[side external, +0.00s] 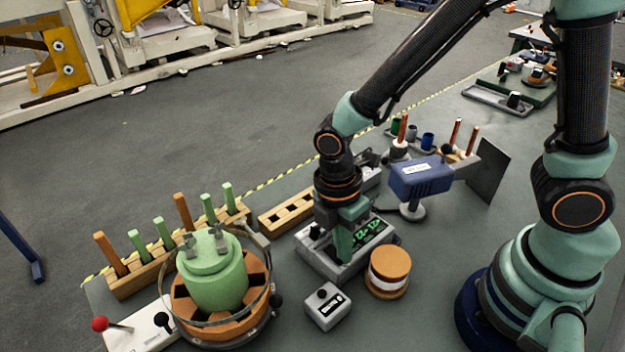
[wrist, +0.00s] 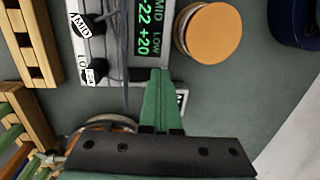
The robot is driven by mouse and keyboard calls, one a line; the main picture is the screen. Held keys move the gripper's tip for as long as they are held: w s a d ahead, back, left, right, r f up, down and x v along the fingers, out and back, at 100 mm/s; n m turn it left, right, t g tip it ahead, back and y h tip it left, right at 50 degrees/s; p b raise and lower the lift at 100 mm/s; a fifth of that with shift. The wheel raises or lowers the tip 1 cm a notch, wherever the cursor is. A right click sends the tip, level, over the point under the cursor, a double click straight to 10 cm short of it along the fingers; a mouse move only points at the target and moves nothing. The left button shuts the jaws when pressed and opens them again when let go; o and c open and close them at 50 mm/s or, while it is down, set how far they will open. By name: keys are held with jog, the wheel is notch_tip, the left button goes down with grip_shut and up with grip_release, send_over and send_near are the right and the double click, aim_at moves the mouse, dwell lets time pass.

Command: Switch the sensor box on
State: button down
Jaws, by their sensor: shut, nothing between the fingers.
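My gripper (side external: 344,256) is shut and empty, its green fingers pointing down at the near edge of a grey box with a green-lit display (side external: 368,232). In the wrist view the shut fingertips (wrist: 160,72) are beside the display (wrist: 145,28), which reads MID, LOW, -22 and +20. Black knobs with MID and LO labels (wrist: 88,25) are left of it. A small pale box (side external: 327,307) with a black knob and dark label stands in front; the fingers partly hide it in the wrist view. I cannot tell which box is the sensor box, nor whether the fingers touch anything.
An orange-topped round spool (side external: 388,272) stands close right of the display box. A blue unit on a stand (side external: 420,178) is behind. A green pot in a glass-walled ring (side external: 212,275) and a wooden peg rack (side external: 165,262) are left.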

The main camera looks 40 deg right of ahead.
jog(key=shift+w+r, duration=0.25)
jog(key=shift+w, duration=0.45)
jog(key=shift+r, duration=0.1)
jog(key=shift+r, duration=0.25)
notch_tip(320, 180, up, 13)
jog(key=s, duration=0.2)
jog(key=shift+r, duration=0.1)
dwell(0.3)
